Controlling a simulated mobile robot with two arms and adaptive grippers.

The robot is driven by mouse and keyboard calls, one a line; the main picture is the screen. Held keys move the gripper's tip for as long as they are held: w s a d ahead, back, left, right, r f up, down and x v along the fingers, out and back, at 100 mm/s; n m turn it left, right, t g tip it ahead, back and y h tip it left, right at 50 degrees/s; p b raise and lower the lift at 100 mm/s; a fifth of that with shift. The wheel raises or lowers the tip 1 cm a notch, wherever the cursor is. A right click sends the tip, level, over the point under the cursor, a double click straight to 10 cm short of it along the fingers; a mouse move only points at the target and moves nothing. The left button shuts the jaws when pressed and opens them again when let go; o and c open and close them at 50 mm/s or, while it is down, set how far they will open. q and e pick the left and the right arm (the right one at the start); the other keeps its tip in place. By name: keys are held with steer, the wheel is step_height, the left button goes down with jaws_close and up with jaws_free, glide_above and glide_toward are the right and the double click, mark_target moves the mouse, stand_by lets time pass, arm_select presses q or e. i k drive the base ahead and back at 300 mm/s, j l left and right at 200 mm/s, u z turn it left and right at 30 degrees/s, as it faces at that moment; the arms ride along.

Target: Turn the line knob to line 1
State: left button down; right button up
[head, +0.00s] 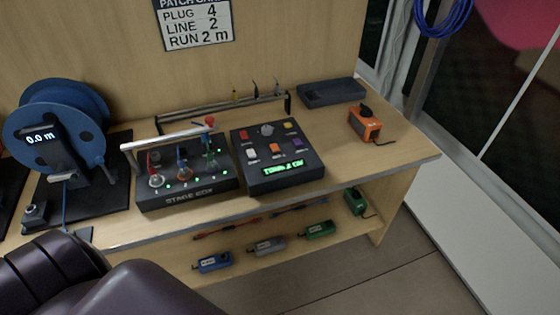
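A black control box (277,179) sits on the wooden bench in the middle of the head view. A round grey knob (266,130) is at its top, between a red and a yellow button. White, orange and purple buttons lie below it. Its green display (283,169) is too small to read surely. I cannot tell which line the knob points to. An orange device (364,124) with a black knob (366,111) stands further right; I cannot tell whether this is the line knob. Neither gripper is in view.
A stage box (187,190) with a handle and several coloured plugs stands left of the control box. A blue reel (57,118) reads 0.0 m. A wall card (194,24) reads plug 4, line 2, run 2 m. Small coloured boxes lie on the lower shelf (340,230).

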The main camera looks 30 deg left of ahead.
mark_target(267, 131)
steer(key=i+u, duration=0.1)
steer(key=u, duration=0.35)
steer(key=i+j+u, duration=0.1)
steer(key=u, duration=0.3)
steer(key=i+u, duration=0.1)
steer(key=u, duration=0.35)
steer(key=i+u, duration=0.1)
steer(key=u, duration=0.35)
